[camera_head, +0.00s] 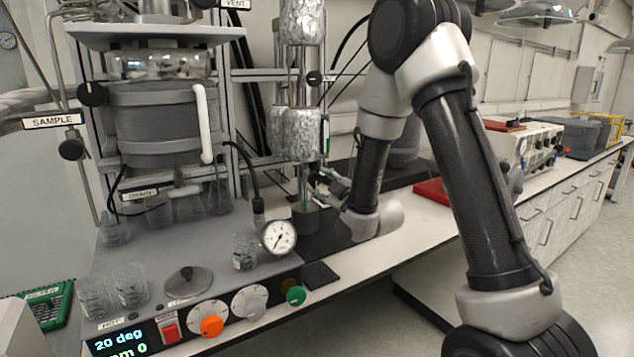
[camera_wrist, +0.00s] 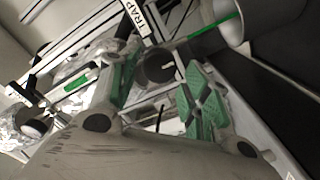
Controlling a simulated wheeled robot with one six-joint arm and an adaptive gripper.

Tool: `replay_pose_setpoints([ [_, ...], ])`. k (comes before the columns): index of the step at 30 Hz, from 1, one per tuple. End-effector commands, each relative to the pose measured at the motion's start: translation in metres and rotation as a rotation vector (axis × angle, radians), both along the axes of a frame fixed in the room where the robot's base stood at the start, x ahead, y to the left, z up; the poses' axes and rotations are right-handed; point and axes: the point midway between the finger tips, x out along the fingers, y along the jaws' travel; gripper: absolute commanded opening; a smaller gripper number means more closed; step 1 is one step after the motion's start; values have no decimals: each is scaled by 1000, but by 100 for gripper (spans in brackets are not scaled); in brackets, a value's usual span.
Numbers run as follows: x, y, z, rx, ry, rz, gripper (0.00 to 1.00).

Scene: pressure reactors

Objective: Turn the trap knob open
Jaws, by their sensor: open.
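The trap knob (camera_wrist: 158,68) is a round black knob with a white pointer line, just below the white TRAP label (camera_wrist: 135,18) in the wrist view. My gripper (camera_wrist: 160,88) is open, with one green-padded finger to the left of the knob and the other to its right. The knob shows in the gap between them, and I cannot tell whether either pad touches it. In the head view my gripper (camera_head: 328,187) is beside the lower end of the foil-wrapped column (camera_head: 294,135). I cannot make out the trap knob there.
The grey reactor vessel (camera_head: 155,125) is farther left. An orange knob (camera_head: 212,326) and a green knob (camera_head: 296,295) sit on the front panel. Frame rails run close around the knob.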

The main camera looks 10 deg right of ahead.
Motion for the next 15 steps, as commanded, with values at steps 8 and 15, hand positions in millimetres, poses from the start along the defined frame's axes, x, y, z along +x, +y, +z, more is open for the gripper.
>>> replay_pose_setpoints([
  [8, -32, -11, 0, 0, 1, -2, 48],
  [15, -34, -11, 0, 0, 1, -1, 48],
])
